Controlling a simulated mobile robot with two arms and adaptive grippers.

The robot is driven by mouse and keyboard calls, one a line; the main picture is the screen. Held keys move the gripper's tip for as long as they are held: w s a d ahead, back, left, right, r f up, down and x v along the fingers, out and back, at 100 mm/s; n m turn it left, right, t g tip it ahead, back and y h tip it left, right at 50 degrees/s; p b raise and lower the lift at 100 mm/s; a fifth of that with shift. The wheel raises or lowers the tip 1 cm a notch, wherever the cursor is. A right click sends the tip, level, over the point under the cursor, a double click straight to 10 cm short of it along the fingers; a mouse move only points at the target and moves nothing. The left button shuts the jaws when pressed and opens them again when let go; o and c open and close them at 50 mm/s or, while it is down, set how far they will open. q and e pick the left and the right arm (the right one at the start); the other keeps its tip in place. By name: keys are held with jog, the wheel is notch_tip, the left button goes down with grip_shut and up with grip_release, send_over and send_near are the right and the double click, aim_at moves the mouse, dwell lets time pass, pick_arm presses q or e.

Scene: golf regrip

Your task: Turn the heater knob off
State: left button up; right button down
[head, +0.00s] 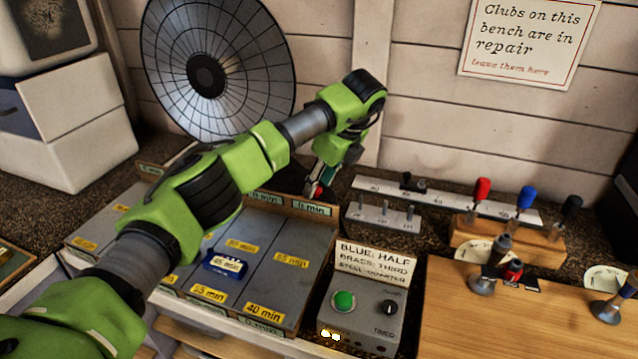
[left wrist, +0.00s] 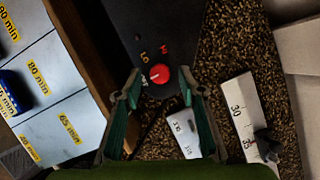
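The heater (head: 215,70) is a round wire-fronted dish standing at the back left of the bench. Its red knob (left wrist: 159,74) sits on a dark base (left wrist: 150,25) in the left wrist view, with small white and red marks around it. A pale pointer line shows on the knob, but its exact setting is too small to tell. My left gripper (head: 320,183) points down at the base; in the left wrist view its teal fingers (left wrist: 160,82) are apart, with the knob between the tips in the picture. Contact cannot be told. My right gripper is out of view.
A compartment tray with minute labels (head: 285,258) lies under my left arm, holding a blue block (head: 225,264). A grey timer box (head: 363,312) with a green button stands in front. A numbered white rail (head: 445,200) and a wooden board (head: 520,320) with club parts are at right.

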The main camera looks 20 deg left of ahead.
pick_arm(q)
jog(key=v, duration=1.1)
jog(key=shift+d, duration=0.2)
jog(key=shift+r, duration=0.1)
